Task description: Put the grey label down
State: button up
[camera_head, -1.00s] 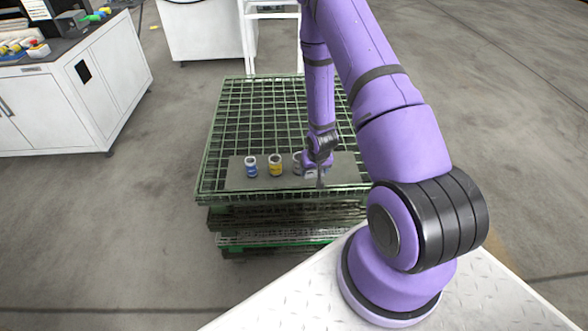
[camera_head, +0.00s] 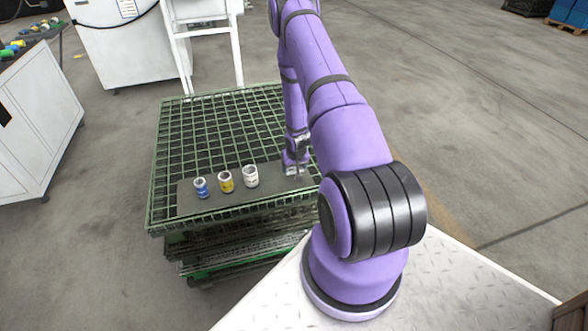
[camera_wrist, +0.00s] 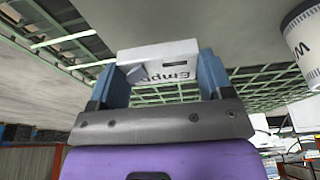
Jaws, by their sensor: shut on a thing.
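My gripper (camera_head: 294,170) is low over the right end of the grey board (camera_head: 190,204), to the right of three small cans. In the wrist view, the blue fingers of my gripper (camera_wrist: 160,80) are shut on a pale grey label (camera_wrist: 178,52) with dark lettering that starts "Emp". I cannot tell whether the label touches the board. The cans stand in a row on the board: blue (camera_head: 201,188), yellow (camera_head: 226,182) and white (camera_head: 250,177). The white can also shows at the upper right of the wrist view (camera_wrist: 305,40), apart from the label.
The board lies on a green mesh pallet (camera_head: 215,125), whose far part is bare. A white frame (camera_head: 205,50) and a white cabinet (camera_head: 120,45) stand behind it. A white bench (camera_head: 40,120) with coloured items is at the left. Open floor lies to the right.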

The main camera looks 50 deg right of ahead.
aim_at(295, 168)
jog(key=shift+w+d+f, duration=0.1)
jog(key=shift+w+d, duration=0.3)
jog(key=shift+d, duration=0.2)
jog(key=shift+w+d+f, duration=0.1)
jog(key=shift+w+d, duration=0.3)
jog(key=shift+d, duration=0.15)
jog(key=shift+f, duration=1.7)
jog(key=o, duration=0.9)
jog(key=shift+f, duration=0.1)
